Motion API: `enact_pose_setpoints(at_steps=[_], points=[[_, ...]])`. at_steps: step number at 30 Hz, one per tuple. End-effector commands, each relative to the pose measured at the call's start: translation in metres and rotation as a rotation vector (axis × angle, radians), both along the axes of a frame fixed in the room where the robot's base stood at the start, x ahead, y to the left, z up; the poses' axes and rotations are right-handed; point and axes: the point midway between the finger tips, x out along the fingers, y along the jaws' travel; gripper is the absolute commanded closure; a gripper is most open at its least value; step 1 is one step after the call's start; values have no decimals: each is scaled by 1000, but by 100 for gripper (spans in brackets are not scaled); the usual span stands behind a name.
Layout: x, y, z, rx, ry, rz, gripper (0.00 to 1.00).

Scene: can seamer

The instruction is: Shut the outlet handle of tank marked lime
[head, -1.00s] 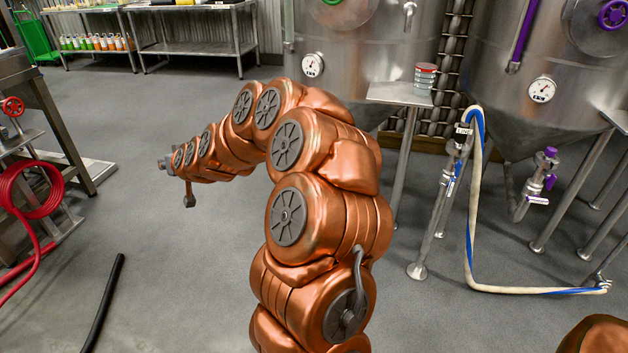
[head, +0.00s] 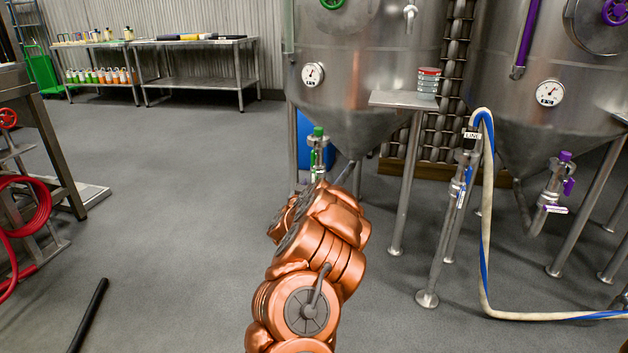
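A steel tank with green fittings (head: 365,70) stands at centre right in the head view; I can read no lime mark on its body. Its outlet valve (head: 318,150) hangs low at the left, with a green cap on top and a small green handle (head: 313,159) that looks upright. Whether the handle is open or shut is too small to tell. My copper arm points toward this valve and covers its lower part. My gripper is hidden behind the arm's front links, so its fingers and its distance to the handle do not show.
A second tank with purple fittings (head: 545,90) stands at the right. Red hose (head: 22,215) lies left.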

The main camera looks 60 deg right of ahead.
Motion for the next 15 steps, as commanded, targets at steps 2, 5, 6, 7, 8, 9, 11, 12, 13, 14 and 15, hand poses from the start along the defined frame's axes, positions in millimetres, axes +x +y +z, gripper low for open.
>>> enact_pose_setpoints(at_steps=[2,5,6,7,8,9,11,12,13,14,15], points=[[4,-5,-2,1,1,3,62],[7,-14,-1,0,0,3,62],[7,-17,-1,-1,0,1,62],[8,-20,-1,-1,1,0,62],[9,-22,-2,0,1,1,62],[11,-25,-3,2,2,3,62],[13,-29,-3,3,2,4,62],[14,-33,-3,2,2,3,62],[15,-35,-2,1,1,2,62],[15,-38,-2,0,1,2,62],[17,-41,-2,1,1,3,62]])
